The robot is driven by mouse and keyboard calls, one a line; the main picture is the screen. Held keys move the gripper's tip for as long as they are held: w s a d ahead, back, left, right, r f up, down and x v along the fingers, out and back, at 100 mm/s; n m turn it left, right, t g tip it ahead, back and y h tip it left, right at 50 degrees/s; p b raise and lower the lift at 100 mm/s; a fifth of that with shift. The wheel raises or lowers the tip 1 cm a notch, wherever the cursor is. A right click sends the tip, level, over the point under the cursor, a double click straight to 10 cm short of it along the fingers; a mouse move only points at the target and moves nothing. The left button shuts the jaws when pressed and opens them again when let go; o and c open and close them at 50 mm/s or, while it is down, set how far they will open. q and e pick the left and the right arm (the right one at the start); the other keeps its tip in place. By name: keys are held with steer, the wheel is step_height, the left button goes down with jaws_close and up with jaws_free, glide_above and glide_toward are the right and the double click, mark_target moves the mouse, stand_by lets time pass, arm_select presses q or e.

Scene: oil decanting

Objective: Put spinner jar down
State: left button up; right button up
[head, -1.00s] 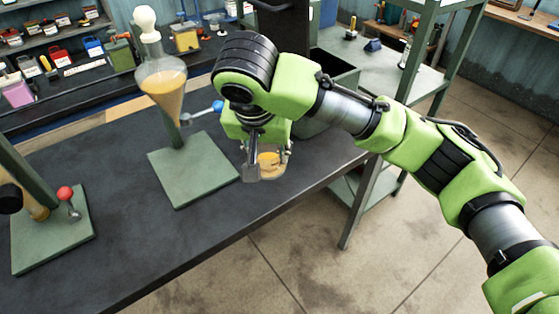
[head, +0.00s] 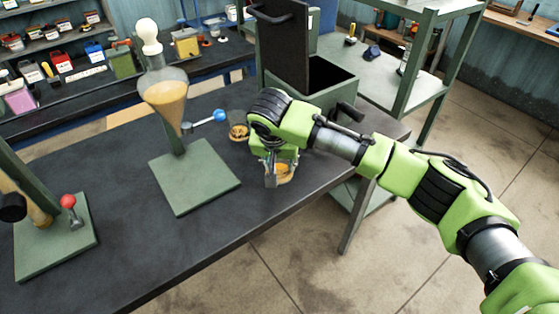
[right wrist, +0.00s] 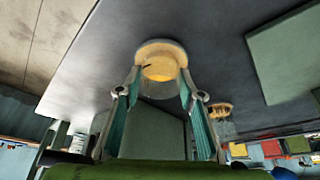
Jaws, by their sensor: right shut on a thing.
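A clear glass jar with amber liquid (head: 287,174) is over the dark workbench, near its front edge. My right gripper (head: 277,180) is shut on this jar from above. In the right wrist view the jar (right wrist: 160,64) sits between the two fingertips (right wrist: 162,82), and its round outline and amber content show. The jar looks upright and close to the bench top, but I cannot tell whether it touches it. The spinner is probably the dark green box (head: 335,82) with a raised lid behind my gripper. My left gripper is not in view.
Another small jar (head: 238,131) with amber-brown content stands behind my right gripper. A glass funnel with amber liquid (head: 165,92) and a blue-knobbed valve (head: 219,115) hangs over a green base plate (head: 195,178). A red-knobbed stand (head: 68,202) is at left. Bench between the stands is clear.

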steer(key=shift+f, duration=0.15)
steer(key=o, duration=1.2)
steer(key=b+v, duration=0.1)
steer(key=v, duration=1.1)
